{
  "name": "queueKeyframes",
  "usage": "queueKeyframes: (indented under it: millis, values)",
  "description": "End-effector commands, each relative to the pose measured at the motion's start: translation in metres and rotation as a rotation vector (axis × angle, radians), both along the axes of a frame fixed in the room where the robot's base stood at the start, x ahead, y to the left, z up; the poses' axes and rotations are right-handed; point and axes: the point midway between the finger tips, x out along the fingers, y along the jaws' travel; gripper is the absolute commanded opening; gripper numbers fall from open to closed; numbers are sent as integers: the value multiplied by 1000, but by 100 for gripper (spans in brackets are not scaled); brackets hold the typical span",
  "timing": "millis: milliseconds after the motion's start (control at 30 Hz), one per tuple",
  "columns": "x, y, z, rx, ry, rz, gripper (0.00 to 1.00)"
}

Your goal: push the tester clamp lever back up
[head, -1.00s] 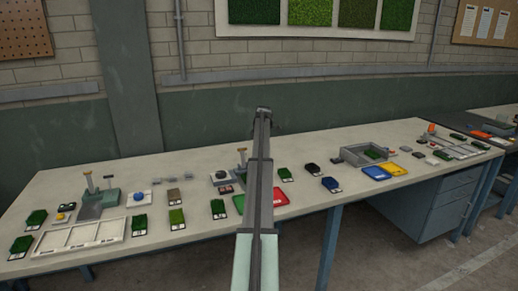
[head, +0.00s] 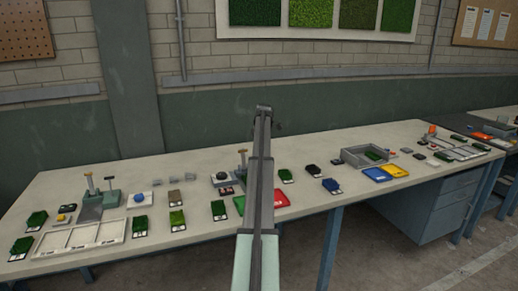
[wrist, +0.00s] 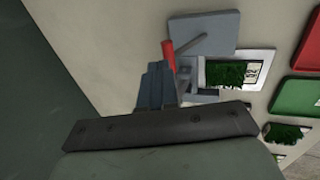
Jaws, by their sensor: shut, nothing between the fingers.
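The tester (wrist: 207,76) is a grey-blue device at the top middle of the wrist view. A red-handled lever (wrist: 168,54) stands out from it, with a grey rod (wrist: 190,45) beside it. My gripper (wrist: 154,72) is shut and empty, its stepped grey fingers just beside the red handle. I cannot tell whether they touch it. In the head view my arm hides my gripper and most of this tester; its orange-topped post (head: 242,153) shows left of the arm.
In the head view a similar tester (head: 91,205) stands at the left. A grey open box (head: 352,157) is right of my arm. Sample cards crowd the bench front.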

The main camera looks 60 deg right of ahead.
Motion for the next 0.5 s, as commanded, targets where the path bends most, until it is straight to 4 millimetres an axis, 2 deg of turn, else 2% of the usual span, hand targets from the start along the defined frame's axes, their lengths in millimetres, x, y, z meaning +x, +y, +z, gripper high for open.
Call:
queueKeyframes:
  millis: [233,500]
  values:
    - [-2,2,15,-1,0,0,0]
    - [-9,9,65,-2,-1,0,0]
